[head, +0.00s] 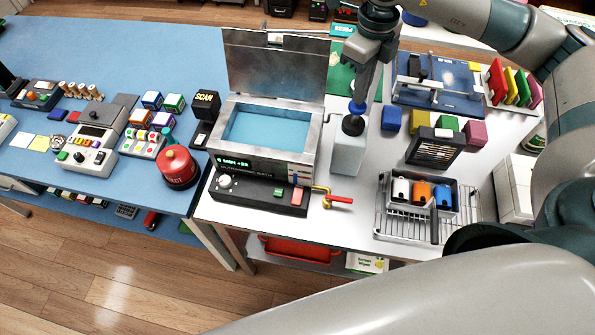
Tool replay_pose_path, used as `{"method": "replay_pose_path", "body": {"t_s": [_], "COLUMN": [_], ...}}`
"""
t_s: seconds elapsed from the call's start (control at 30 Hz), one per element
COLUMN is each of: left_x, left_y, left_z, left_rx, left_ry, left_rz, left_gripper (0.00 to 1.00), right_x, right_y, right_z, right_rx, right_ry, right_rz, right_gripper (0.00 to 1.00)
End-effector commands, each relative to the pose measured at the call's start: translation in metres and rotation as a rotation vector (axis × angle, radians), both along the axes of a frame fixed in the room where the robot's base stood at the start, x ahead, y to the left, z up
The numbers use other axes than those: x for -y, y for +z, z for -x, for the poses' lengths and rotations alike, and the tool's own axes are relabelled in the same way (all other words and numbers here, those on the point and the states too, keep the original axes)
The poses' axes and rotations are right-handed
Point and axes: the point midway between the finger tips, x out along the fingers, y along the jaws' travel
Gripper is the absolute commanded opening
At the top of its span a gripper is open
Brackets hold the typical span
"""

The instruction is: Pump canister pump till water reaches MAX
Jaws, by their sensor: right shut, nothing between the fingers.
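The pump canister (348,153) is a pale, boxy container standing upright on the white table, just right of the metal tank. Its black pump top (353,125) shows above the body. My right gripper (358,103) points down from above, shut and empty, with its tips at or just over the pump top; I cannot tell whether they touch. The open metal tank (227,135) holds blue water. A MAX mark and the exact water level are too small to make out. My left gripper is not in view.
A control panel (258,194) and a red-handled valve (339,199) sit in front of the tank. The tank's lid (275,68) stands raised behind it.

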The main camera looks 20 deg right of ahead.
Motion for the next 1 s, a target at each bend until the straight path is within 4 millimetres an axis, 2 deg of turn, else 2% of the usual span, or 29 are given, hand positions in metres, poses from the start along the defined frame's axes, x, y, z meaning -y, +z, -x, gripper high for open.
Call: {"method": "replay_pose_path", "body": {"t_s": [1.0], "left_x": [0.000], "left_y": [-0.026], "left_z": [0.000], "left_rx": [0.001], "left_ry": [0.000], "left_rz": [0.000], "left_gripper": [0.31], "right_x": [0.000], "right_y": [-0.028], "right_z": [0.000], "right_rx": [-0.001], "right_ry": [0.000], "right_rz": [0.000], "right_gripper": [0.00]}}
